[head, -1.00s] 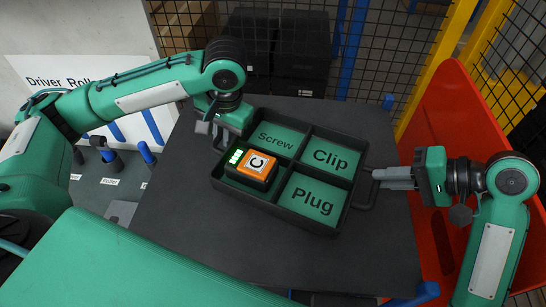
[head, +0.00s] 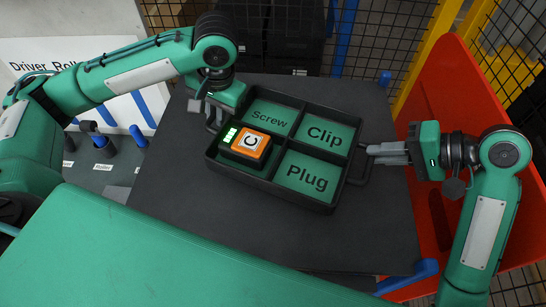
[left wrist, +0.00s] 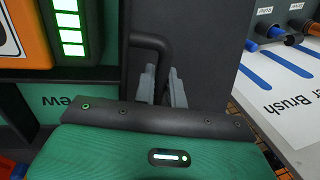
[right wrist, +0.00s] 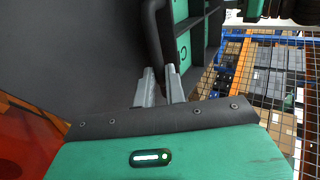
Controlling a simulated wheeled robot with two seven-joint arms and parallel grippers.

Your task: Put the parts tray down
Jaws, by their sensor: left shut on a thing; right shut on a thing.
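The parts tray (head: 268,187) is dark with green compartment floors marked Screw, Clip and Plug. An orange-topped block (head: 245,146) with a "C" and lit green bars sits in its fourth compartment. The tray is over the dark table top (head: 170,220); I cannot tell whether it touches it. My left gripper (head: 214,120) is shut on the handle at the tray's left end, and the handle shows between its fingers in the left wrist view (left wrist: 161,85). My right gripper (head: 370,152) is shut on the right handle (head: 358,173), also seen in the right wrist view (right wrist: 160,88).
A red panel (head: 455,100) stands close on the right, behind my right arm. A yellow post and wire mesh fence (head: 395,55) are at the back. A white sign board (head: 60,55) and tool holders (head: 100,145) are at the left. The table is bare in front of the tray.

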